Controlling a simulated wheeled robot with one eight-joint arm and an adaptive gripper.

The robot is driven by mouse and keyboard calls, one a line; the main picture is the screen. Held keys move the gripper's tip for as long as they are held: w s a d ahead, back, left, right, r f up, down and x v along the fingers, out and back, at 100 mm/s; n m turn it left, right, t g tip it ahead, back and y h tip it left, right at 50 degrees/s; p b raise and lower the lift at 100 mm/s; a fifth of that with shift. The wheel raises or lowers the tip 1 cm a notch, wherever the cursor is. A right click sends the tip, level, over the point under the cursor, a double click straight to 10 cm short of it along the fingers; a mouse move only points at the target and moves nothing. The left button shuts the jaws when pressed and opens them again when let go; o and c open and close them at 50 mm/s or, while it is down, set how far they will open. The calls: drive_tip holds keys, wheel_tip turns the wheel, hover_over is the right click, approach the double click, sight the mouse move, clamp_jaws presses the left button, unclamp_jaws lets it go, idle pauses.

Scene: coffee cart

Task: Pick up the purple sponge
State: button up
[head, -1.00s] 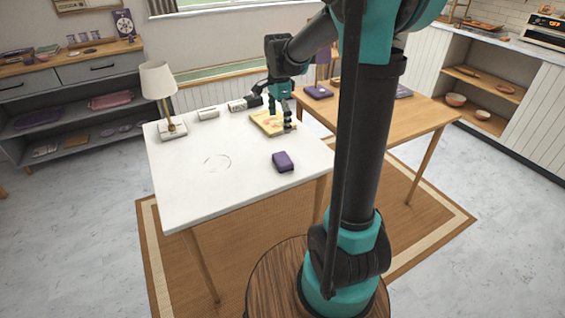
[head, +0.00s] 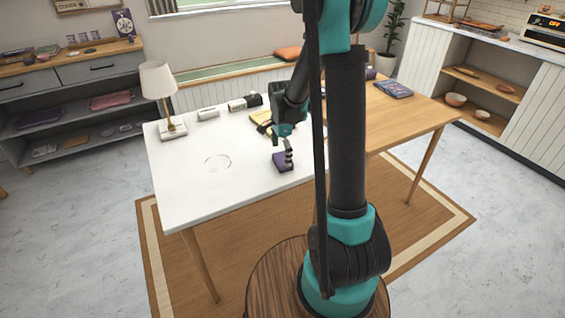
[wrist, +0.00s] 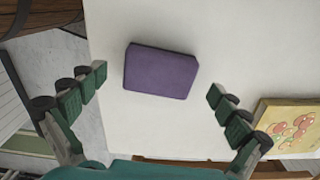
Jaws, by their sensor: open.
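The purple sponge (head: 281,164) lies flat on the white table near its right front edge. In the wrist view the sponge (wrist: 161,71) is a purple block a little beyond and between the fingertips, touching neither. My gripper (head: 284,152) is above the sponge in the head view and partly covers it. In the wrist view my gripper (wrist: 157,82) is open and empty, its two fingers spread to either side of the sponge. The exact height of the fingertips over the table is hard to tell.
A yellow illustrated book (wrist: 286,126) lies to the right of my gripper in the wrist view. A lamp (head: 160,90) stands at the table's back left. The white table (head: 190,185) is bare on its left front. A wooden table (head: 420,115) adjoins at right.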

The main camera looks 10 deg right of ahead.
sight(281, 158)
drive_tip(key=shift+f, duration=1.3)
drive_tip(key=shift+c, duration=0.2)
drive_tip(key=c, duration=1)
drive_tip(key=shift+o, duration=0.2)
drive_tip(key=shift+r, duration=0.1)
wheel_tip(281, 158, up, 20)
